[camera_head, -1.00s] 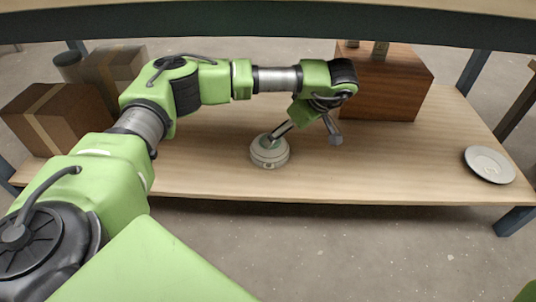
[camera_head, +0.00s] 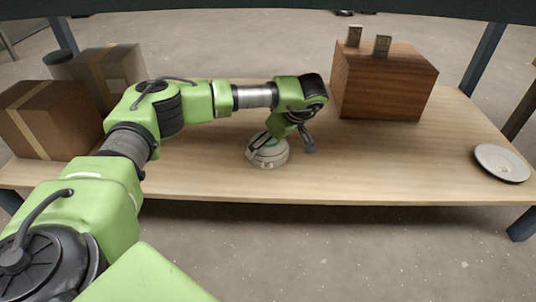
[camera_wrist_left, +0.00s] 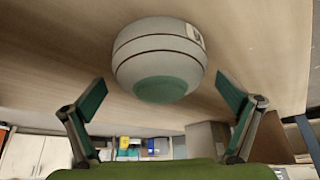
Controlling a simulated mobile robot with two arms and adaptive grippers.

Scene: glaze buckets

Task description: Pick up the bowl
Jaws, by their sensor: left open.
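The bowl (camera_head: 268,158) is a round cream vessel with thin dark bands and a small label. The wrist view shows the bowl (camera_wrist_left: 152,50) with a green round end facing the camera. My left gripper (camera_head: 281,150) is open, tilted over the bowl, with one finger in front of its left part and the other off its right side. My right gripper is not in view.
A reddish wooden box (camera_head: 385,85) stands at the back right with two small blocks (camera_head: 382,46) on top. A white plate (camera_head: 501,163) lies at the right end of the table (camera_head: 400,160). Cardboard boxes (camera_head: 45,120) stand at the left. The front right tabletop is clear.

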